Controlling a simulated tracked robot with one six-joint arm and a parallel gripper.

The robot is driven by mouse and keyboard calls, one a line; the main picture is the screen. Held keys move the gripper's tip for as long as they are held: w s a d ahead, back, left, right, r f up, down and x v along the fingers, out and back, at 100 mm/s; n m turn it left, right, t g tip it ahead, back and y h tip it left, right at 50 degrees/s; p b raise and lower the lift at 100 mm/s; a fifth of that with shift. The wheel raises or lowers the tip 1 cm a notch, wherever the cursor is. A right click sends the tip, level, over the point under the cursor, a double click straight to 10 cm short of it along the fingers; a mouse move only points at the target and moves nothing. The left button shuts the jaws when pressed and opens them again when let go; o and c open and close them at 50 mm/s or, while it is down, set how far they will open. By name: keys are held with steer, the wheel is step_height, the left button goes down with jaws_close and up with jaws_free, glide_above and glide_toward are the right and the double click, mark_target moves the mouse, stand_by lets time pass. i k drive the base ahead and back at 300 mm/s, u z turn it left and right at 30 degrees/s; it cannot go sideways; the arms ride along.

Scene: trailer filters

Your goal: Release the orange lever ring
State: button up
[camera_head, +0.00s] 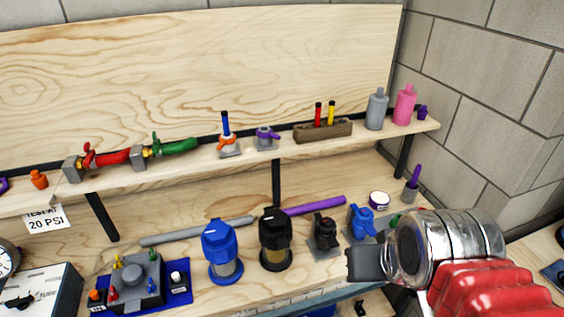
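The orange lever ring (227,143) sits on a small grey base (229,152) on the upper shelf, left of centre. A blue rod with a dark band (225,122) stands upright at the ring. Whether the ring grips the rod cannot be told at this size. My gripper (366,264) shows as a dark grey block at the lower right, in front of the workbench. It is well to the right of and below the ring, apart from it. My red and silver arm hides part of the bench, and the finger gap is not visible.
A purple lever piece (267,138) stands close right of the ring. Red and green valves (140,152) lie to its left. A wooden block with two rods (323,131) is farther right on the shelf. Blue and black filters (222,252) stand on the bench below.

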mark_target(223, 142)
steer(key=u, duration=0.7)
steer(key=k, duration=0.2)
steer(key=u, duration=0.2)
steer(key=i, duration=0.5)
steer(key=u, duration=0.05)
